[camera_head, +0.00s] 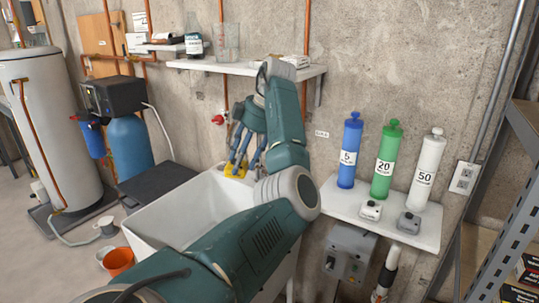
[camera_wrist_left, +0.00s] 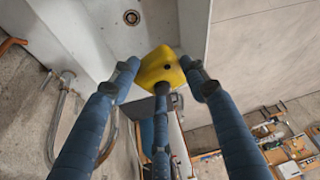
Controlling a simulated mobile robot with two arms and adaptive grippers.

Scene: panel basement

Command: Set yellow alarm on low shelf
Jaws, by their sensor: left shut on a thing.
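The yellow alarm (camera_head: 235,171) is a small block at the back of the sink area in the head view. My left gripper (camera_head: 240,160) points down and is shut on it. In the left wrist view the yellow alarm (camera_wrist_left: 160,68) sits between the blue fingertips, with a small dark spot on its face, and the sink lies beyond it. The low white shelf (camera_head: 340,205) is on the wall at the right, apart from the gripper. My right gripper is not in view.
The low shelf bears blue (camera_head: 349,155), green (camera_head: 386,160) and white (camera_head: 427,170) cartridges, with two small grey devices (camera_head: 371,210) in front. A white sink (camera_head: 165,225) lies under my arm.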

